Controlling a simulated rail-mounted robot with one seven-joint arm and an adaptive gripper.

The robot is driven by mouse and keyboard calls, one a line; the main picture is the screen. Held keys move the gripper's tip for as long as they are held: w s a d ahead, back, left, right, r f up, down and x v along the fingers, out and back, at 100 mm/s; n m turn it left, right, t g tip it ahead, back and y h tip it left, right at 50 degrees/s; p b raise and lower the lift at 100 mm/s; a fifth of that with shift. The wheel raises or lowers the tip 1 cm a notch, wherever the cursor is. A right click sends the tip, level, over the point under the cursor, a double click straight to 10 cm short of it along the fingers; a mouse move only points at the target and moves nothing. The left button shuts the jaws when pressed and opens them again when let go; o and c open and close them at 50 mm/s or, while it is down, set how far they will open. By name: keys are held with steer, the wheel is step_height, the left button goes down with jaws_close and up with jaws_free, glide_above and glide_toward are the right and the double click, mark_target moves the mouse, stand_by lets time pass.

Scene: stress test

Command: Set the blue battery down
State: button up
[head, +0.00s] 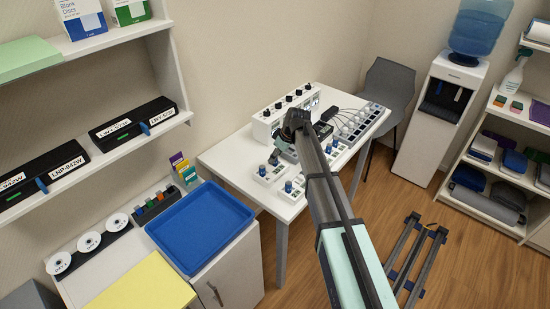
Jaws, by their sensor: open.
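Several small blue upright pieces stand on small white bases at the near left of the white table (226,160). One blue piece (288,186) is at the front and another blue piece (262,171) is to its left. They are too small for me to tell which one is the blue battery. My gripper (275,158) is open, low over the table just behind these pieces. My arm hides part of the table, and I cannot see clearly whether the fingers touch anything.
A white device with black knobs (262,128) stands at the table's back. A power strip with round white items (363,122) lies to the right. A blue tray (200,226) sits on the left cabinet. A grey chair (388,84) stands behind the table.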

steer(key=b+v, duration=0.2)
steer(key=v, duration=0.8)
steer(key=shift+r, duration=0.3)
